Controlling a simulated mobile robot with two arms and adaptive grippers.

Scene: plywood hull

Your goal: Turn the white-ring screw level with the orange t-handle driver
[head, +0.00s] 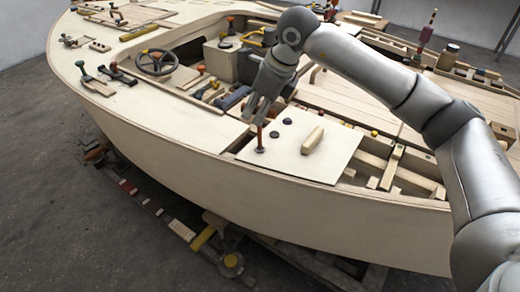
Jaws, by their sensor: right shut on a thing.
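My right gripper (258,118) reaches down over the pale plywood panel (325,165) at the middle of the hull. It is shut on the orange t-handle driver (260,138), which stands about upright with its lower end at the panel's left part. The driver's handle is mostly hidden between the fingers. The white-ring screw cannot be made out; the driver's foot covers that spot. Two dark round screw heads, one (274,134) and another (287,121), sit on the panel just right of the driver. My left gripper is not in view.
A light wooden block (312,140) lies on the panel to the right of the driver. Open framed bays (405,170) are further right. A steering wheel (155,62) and several tools lie on the deck at left. The hull's near edge drops off below the panel.

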